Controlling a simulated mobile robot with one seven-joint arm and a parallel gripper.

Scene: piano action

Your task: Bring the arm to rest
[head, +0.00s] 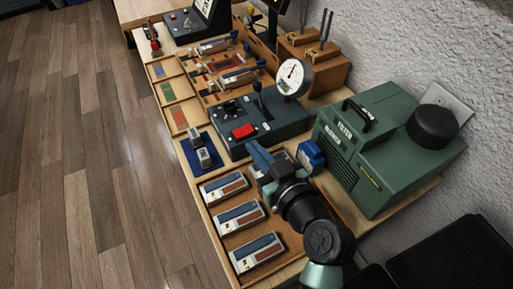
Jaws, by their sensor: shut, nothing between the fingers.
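My arm reaches up from the bottom right over the wooden bench (219,213). My gripper (257,157) is at its far end, above the bench between the three grey, blue and brown blocks and the dark control box (262,122). The gripper is shut and empty. The arm's dark wrist hides part of the bench beneath it. I cannot tell how high the gripper is above the surface.
Three two-tone blocks (239,217) lie in a wooden tray close by. A blue object (311,157) and a green filter unit (380,158) stand to the right. A round gauge (292,77) rises behind. The wooden floor (90,150) at left is clear.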

